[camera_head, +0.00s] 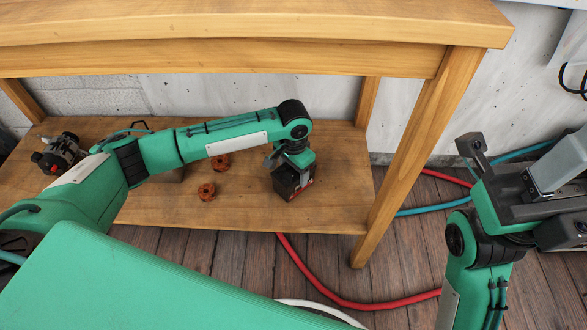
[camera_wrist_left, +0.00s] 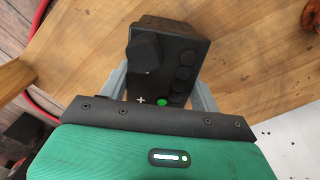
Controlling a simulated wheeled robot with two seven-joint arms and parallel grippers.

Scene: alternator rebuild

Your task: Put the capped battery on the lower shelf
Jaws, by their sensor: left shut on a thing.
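The capped battery (camera_head: 293,181) is a dark box with some red low on its side. It is at the right part of the wooden lower shelf (camera_head: 245,216); I cannot tell whether it rests on the boards or hangs just above them. My left gripper (camera_head: 291,157) reaches under the tabletop and is shut on the battery from above. In the left wrist view the battery's black top (camera_wrist_left: 165,65) shows round caps and a plus mark between the grey fingers. My right gripper (camera_head: 510,165) is empty, off to the right of the table, its fingers wide apart.
Two copper-coloured ring parts (camera_head: 207,192) (camera_head: 220,162) lie on the shelf left of the battery. A dark machine part (camera_head: 60,153) sits at the shelf's left end. The front table leg (camera_head: 420,150) stands right of the battery. Red hose (camera_head: 335,294) lies on the floor.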

